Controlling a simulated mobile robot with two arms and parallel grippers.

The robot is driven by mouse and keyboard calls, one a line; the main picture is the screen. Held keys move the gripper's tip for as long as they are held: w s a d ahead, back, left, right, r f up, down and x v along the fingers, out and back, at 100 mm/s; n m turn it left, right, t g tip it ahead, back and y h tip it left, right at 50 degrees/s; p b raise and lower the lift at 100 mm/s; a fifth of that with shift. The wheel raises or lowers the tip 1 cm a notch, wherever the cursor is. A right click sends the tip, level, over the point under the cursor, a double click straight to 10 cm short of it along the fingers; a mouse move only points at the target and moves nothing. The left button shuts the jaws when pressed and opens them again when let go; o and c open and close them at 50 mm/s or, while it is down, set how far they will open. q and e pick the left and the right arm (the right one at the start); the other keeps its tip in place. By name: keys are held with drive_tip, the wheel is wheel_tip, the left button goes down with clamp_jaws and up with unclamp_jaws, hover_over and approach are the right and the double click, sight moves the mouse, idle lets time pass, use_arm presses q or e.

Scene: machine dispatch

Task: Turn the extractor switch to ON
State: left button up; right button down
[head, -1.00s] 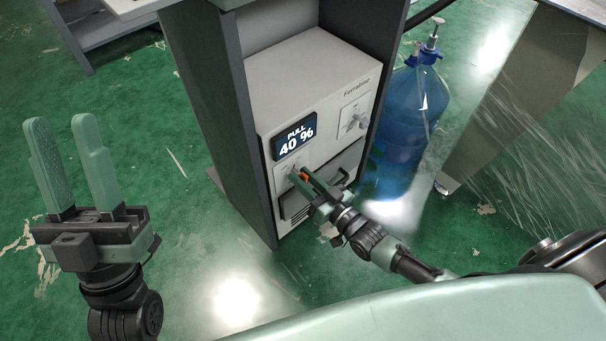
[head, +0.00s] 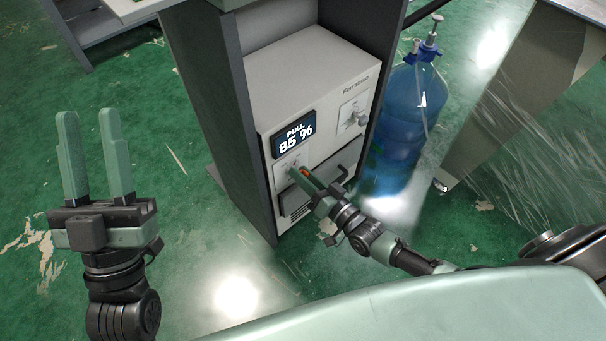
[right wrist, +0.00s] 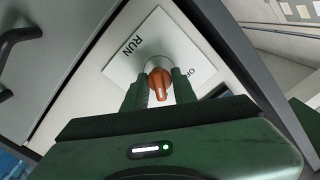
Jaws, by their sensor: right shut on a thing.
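The extractor is a pale box (head: 300,85) in a dark grey cabinet. Its display (head: 293,139) reads PULL 85 %. An orange switch knob (right wrist: 159,84) sits on a white plate (right wrist: 150,40) with RUN at its left and OFF at its right in the right wrist view; I see no ON label. My right gripper (right wrist: 160,88) is shut on the knob, one finger on each side. In the head view the right gripper (head: 306,176) reaches the front's lower left and mostly hides the knob. My left gripper (head: 89,116) is open, empty and clear of the cabinet.
A second knob (head: 357,118) is at the front's upper right. A blue water bottle (head: 405,115) stands right of the cabinet (head: 212,110). Green floor is open at the left.

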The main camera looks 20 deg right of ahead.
drive_tip(key=shift+f, duration=0.1)
drive_tip(key=c, duration=1.5)
unclamp_jaws()
